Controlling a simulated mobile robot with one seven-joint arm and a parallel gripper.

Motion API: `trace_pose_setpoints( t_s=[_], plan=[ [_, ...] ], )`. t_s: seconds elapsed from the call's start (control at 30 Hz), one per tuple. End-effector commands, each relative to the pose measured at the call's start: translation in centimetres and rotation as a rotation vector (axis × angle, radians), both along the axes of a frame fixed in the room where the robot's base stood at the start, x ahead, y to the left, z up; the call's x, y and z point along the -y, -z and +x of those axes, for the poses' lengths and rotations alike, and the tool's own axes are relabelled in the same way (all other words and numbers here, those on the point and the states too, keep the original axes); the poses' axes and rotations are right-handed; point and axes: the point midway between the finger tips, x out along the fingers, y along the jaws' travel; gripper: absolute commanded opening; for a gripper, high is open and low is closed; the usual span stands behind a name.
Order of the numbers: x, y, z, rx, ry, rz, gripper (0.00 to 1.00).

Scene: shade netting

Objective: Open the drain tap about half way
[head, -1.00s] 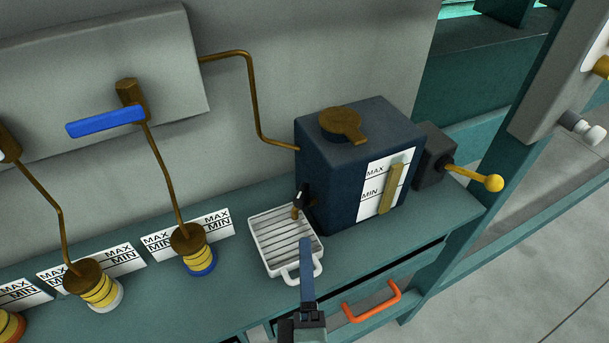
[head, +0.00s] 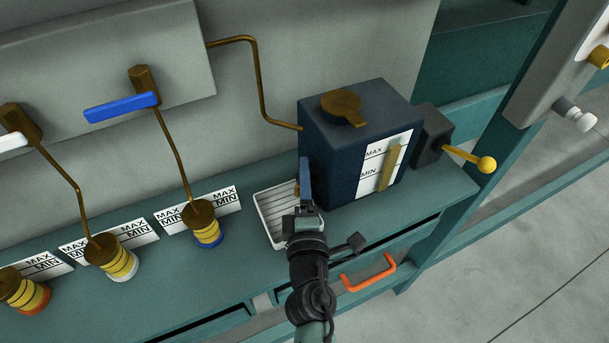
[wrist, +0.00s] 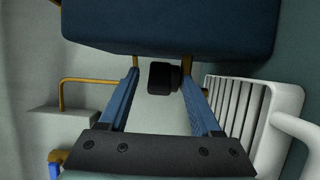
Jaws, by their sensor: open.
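The drain tap's black handle (wrist: 163,78) sits between my two blue fingers in the wrist view, low on the dark blue tank (head: 325,145). I see a gap on each side of the handle, so the fingers appear apart from it. My gripper (head: 304,178) is open in front of the tank's lower left side, over the white slatted drip tray (head: 272,212). In the head view my gripper hides the tap. The tray also shows at the right of the wrist view (wrist: 262,120). How far the tap is turned cannot be told.
A black box with a yellow-knobbed lever (head: 486,164) is right of the tank. Brass-topped bottles (head: 206,228) stand left on the green bench, below a blue lever (head: 121,107). An orange drawer handle (head: 368,275) projects from the bench front.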

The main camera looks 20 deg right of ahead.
Motion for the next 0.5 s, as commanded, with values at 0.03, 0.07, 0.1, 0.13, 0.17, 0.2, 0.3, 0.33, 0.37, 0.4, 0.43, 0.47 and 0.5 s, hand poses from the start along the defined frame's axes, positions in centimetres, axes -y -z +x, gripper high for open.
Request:
trace_pose_setpoints(
  t_s=[0.03,0.07,0.1,0.13,0.17,0.2,0.3,0.33,0.37,0.4,0.43,0.47,0.5],
  plan=[
    [0.06,0.02,0.15,-0.001,0.0,0.0,0.65],
    [0.07,0.03,0.2,-0.001,0.0,0.0,0.65],
    [0.08,0.04,0.22,-0.001,0.0,0.0,0.65],
    [0.09,0.05,0.24,-0.001,0.0,0.0,0.65],
    [0.09,0.05,0.24,-0.001,0.0,0.0,0.65],
    [0.09,0.05,0.23,-0.001,0.0,0.0,0.65],
    [0.08,0.04,0.22,-0.001,0.0,0.0,0.65],
    [0.08,0.04,0.22,-0.001,0.0,0.0,0.61],
    [0.08,0.04,0.22,-0.001,0.0,0.0,0.56],
    [0.08,0.04,0.22,-0.001,0.0,0.0,0.49],
    [0.08,0.03,0.22,-0.001,0.0,0.0,0.43],
    [0.08,0.02,0.22,0.0,0.0,0.0,0.38],
    [0.08,-0.02,0.22,0.0,0.0,0.0,0.31]
  ],
)
